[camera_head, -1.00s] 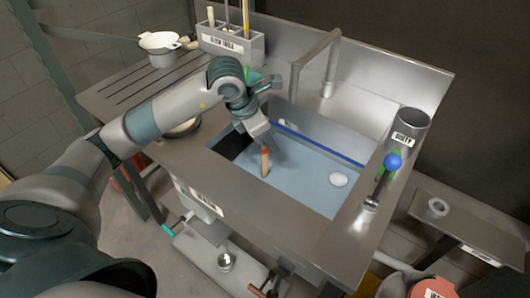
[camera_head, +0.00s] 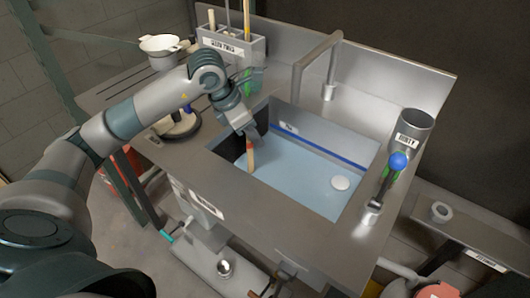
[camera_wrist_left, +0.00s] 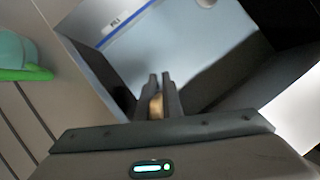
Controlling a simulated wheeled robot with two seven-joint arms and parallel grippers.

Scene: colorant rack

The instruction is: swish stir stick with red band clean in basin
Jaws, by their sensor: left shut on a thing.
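The basin (camera_head: 365,190) is sunk into the metal counter and holds a pale blue surface with a white round piece (camera_head: 340,183) in it. My left gripper (camera_head: 250,134) is over the left part of the basin, pointing down, shut on the stir stick (camera_head: 251,160). The stick is light wood with a reddish band (camera_head: 250,145) just below the fingers. It hangs nearly upright inside the basin; I cannot tell how deep its lower end is. In the left wrist view the stick (camera_wrist_left: 156,105) shows between the fingers (camera_wrist_left: 160,82). My right gripper is not in view.
A grey labelled rack (camera_head: 232,48) with several sticks stands at the back left, near a white bowl (camera_head: 160,43). A faucet (camera_head: 320,60) rises behind the basin. A cylinder labelled DIRTY (camera_head: 411,128) and a blue-knobbed handle (camera_head: 397,161) are at the right.

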